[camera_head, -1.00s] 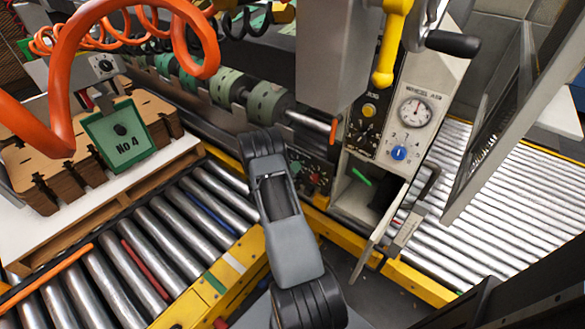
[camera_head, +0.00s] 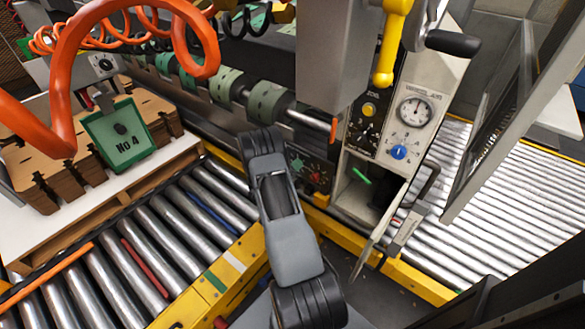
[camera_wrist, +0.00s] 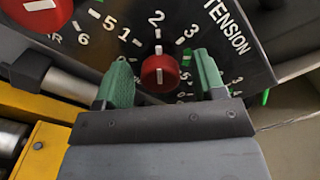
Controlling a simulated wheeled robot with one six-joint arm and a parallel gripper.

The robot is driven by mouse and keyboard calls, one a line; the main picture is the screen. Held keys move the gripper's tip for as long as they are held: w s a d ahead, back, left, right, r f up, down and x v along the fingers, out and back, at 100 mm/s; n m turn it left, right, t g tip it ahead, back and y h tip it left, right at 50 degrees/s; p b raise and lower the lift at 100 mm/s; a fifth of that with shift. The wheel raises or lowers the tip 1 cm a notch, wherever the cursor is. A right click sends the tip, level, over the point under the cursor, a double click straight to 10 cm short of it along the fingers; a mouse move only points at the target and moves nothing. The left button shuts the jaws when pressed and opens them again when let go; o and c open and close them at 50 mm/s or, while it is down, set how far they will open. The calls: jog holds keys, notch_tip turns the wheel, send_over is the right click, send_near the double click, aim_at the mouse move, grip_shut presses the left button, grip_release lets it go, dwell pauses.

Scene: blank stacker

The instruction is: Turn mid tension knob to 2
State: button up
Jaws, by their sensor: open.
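A red tension knob (camera_wrist: 160,72) with a white pointer line sits on a dark panel in the wrist view. Its line stands upright in the picture and appears to point toward the printed 2. The digits 1 and 3 flank it, and TENSION is printed at the upper right. My gripper (camera_wrist: 162,62) is open, with one green finger on each side of the knob. Gaps show between the fingers and the knob. In the head view the panel (camera_head: 312,168) is partly behind my arm; my fingers are hidden there.
A second, larger red knob (camera_wrist: 38,10) is at the upper left of the wrist view. A yellow rail (camera_wrist: 38,152) lies lower left. In the head view, a gauge box (camera_head: 408,125) stands right of the panel, and roller conveyors (camera_head: 500,210) flank the machine.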

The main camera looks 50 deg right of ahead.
jog(key=s+a+p, duration=0.1)
jog(key=a, duration=1.2)
jog(key=shift+a, duration=0.4)
jog(key=shift+s, duration=0.1)
